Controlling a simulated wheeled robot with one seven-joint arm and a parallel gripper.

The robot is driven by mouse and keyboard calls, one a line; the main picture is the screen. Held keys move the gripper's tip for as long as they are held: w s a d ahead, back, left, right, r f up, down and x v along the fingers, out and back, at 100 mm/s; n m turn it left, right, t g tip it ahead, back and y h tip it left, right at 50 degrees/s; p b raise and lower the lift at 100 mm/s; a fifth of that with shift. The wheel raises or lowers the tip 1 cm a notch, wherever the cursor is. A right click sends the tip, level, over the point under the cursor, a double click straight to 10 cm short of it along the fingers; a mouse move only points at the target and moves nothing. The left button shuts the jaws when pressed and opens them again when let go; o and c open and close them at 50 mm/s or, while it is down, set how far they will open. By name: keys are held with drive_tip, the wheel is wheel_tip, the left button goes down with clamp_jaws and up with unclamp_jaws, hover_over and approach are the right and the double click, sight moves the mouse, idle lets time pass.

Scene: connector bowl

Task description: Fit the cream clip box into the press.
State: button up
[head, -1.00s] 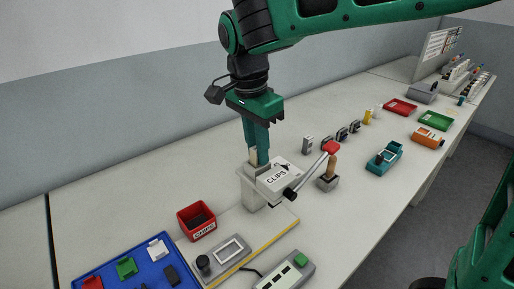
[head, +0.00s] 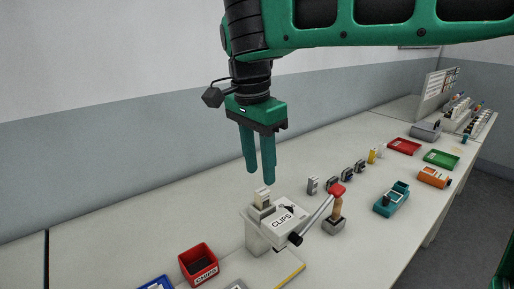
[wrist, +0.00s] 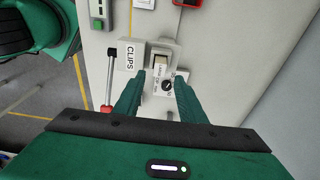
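The press (head: 277,226) is a pale grey block marked CLIPS, with a black pivot and a red-knobbed lever (head: 318,212) slanting up to the right. The cream clip box (head: 263,196) stands upright in the seat at the press's back end, its top sticking out. In the wrist view the box (wrist: 161,63) shows inside the seat, beside the CLIPS plate. I cannot tell how deep it sits. My gripper (head: 260,170) is open and empty, its fingers pointing down just above the box, apart from it. In the wrist view the fingertips (wrist: 158,76) appear on either side of it.
A red bin (head: 198,262) stands left of the press. A wooden-handled tool in a holder (head: 334,220) is close on the right. Small grey parts (head: 335,183), a teal holder (head: 391,200) and trays are farther right.

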sight(257, 193)
drive_tip(key=shift+s+a+r, duration=0.1)
drive_tip(key=shift+r, duration=1)
drive_tip(key=shift+a+r, duration=0.1)
drive_tip(key=shift+r, duration=1)
drive_tip(key=s+d+f+n, duration=0.1)
drive_tip(key=d+f, duration=0.2)
drive_tip(key=d, duration=1)
drive_tip(key=s+d+f+n, duration=0.1)
drive_tip(key=d+f, duration=0.3)
drive_tip(key=d, duration=0.9)
drive_tip(key=s+d+f+n, duration=0.1)
drive_tip(key=s+d+f, duration=0.4)
drive_tip(key=s, duration=0.4)
drive_tip(key=s+d+f+n+y, duration=0.1)
drive_tip(key=s+d+f, duration=0.4)
drive_tip(key=s+f, duration=0.3)
drive_tip(key=shift+s+d+n+g, duration=0.15)
drive_tip(key=shift+s+n+g, duration=0.25)
drive_tip(key=shift+s, duration=0.2)
